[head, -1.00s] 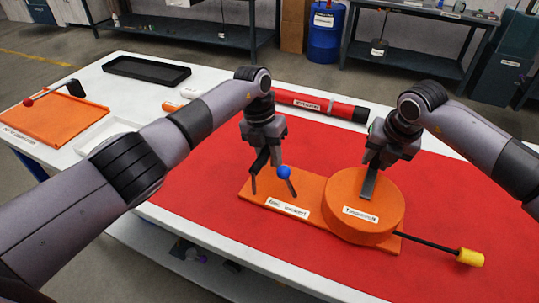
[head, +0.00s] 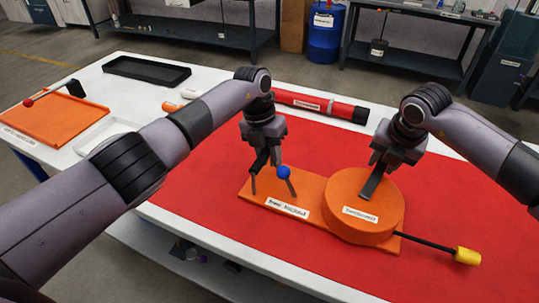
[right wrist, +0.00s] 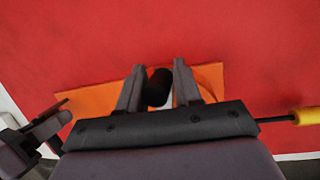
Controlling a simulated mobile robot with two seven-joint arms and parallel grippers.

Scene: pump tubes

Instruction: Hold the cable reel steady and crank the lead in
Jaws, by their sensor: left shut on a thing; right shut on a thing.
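The cable reel is an orange drum (head: 345,188) on a flat orange base plate (head: 318,188); the drum and plate partly show in the right wrist view. A black lead (head: 425,242) runs from the drum to a yellow end piece (head: 467,256). My left gripper (head: 274,190) is shut on the reel near a blue knob (head: 283,172) over the plate's left part; the exact contact is unclear. My right gripper (right wrist: 157,92), above the drum, is shut on the black crank handle (right wrist: 157,87), which shows between its fingers; the head view hides most of it.
A red mat (head: 225,230) covers much of the white table. A red tube (head: 320,104) lies behind the reel. A black tray (head: 146,71) and an orange tray (head: 50,125) stand at the left. The mat's right part is mostly clear.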

